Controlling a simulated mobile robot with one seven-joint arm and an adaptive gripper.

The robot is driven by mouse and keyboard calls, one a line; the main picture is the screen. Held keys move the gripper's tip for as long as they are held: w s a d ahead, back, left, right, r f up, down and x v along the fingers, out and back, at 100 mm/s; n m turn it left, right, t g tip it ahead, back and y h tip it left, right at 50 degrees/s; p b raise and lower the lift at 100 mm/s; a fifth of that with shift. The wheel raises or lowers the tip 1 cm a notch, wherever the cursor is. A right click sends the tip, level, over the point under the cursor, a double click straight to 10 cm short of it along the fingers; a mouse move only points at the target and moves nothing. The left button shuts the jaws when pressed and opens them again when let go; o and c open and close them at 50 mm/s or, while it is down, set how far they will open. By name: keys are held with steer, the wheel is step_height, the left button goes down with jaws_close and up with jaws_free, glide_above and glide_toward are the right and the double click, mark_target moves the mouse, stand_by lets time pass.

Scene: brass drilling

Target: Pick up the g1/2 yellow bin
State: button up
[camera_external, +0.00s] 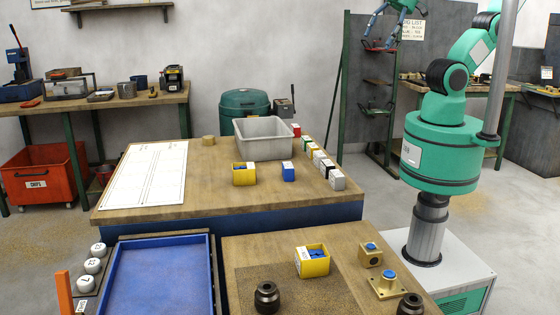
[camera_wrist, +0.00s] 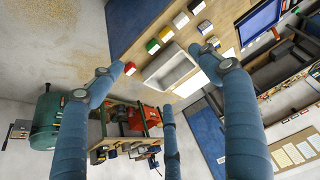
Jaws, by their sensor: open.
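A second yellow bin (camera_external: 316,267) with blue contents and a white label stands on the near bench. The labels are too small to read, so I cannot tell which is g1/2. My gripper (camera_external: 380,38) is raised at the upper right in the external view, well away from both. In the wrist view its blue fingers (camera_wrist: 160,62) are spread apart with nothing between them. There, a yellow bin (camera_wrist: 213,43) shows beside the right fingertip, partly hidden.
The grey tub (camera_external: 264,139), a blue bin (camera_external: 288,172) and a row of small coloured bins (camera_external: 326,166) share the far bench. A white sheet (camera_external: 148,175) lies at left.

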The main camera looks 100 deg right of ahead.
steer(key=w, duration=0.1)
steer(key=m+g+p, duration=0.2)
steer(key=m+g, duration=0.4)
steer(key=m, duration=1.3)
glide_above(244, 174)
steer(key=d, duration=0.3)
step_height(244, 174, down, 24)
steer(key=shift+s+f, duration=0.1)
steer(key=shift+s, duration=0.15)
steer(key=shift+f, duration=0.15)
steer(key=shift+f+b, duration=0.35)
steer(key=shift+f, duration=3.8)
